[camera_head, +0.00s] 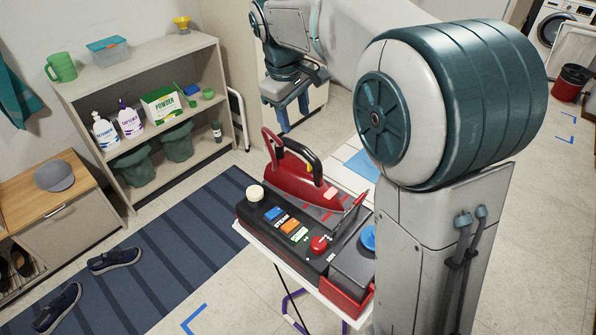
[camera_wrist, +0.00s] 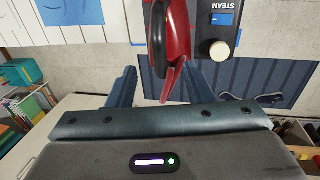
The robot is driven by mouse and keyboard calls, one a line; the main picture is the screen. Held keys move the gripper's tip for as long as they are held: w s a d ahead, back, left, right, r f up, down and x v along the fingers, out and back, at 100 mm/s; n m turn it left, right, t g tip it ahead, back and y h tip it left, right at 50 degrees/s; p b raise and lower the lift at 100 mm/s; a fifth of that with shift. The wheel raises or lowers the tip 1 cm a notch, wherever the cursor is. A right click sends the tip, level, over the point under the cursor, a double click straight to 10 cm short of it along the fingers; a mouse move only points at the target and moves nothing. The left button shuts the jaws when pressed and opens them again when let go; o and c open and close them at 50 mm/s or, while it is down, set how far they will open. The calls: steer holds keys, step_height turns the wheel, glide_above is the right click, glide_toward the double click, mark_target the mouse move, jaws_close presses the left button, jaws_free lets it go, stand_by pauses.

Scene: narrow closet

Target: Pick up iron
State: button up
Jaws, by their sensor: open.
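The red iron (camera_head: 300,185) with a black handle rests on a dark steam station (camera_head: 290,232) with coloured buttons and a red knob. The station stands on a narrow board. My gripper (camera_head: 293,118) is open and empty, behind and above the iron in the head view, its blue fingers pointing down. In the wrist view the iron (camera_wrist: 180,35) and its handle reach in from the top, between the two spread fingers (camera_wrist: 162,72). It cannot be told whether a finger touches the iron. The iron's far side is hidden in the head view.
A wooden cabinet (camera_head: 85,215) with a grey cap is at the lower left. Shoes (camera_head: 115,260) lie on a striped blue rug (camera_head: 190,240). A red bin (camera_head: 571,82) stands far right.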

mark_target(300, 145)
steer(key=f, duration=0.4)
steer(key=w+d+f, duration=0.1)
steer(key=f, duration=0.2)
steer(key=shift+p, duration=0.4)
steer(key=f, duration=0.1)
steer(key=f+p, duration=0.1)
steer(key=f, duration=0.1)
steer(key=w+f, duration=0.1)
steer(key=shift+d+f, duration=0.3)
steer(key=shift+f, duration=0.1)
jaws_close()
steer(key=shift+w+r, duration=0.1)
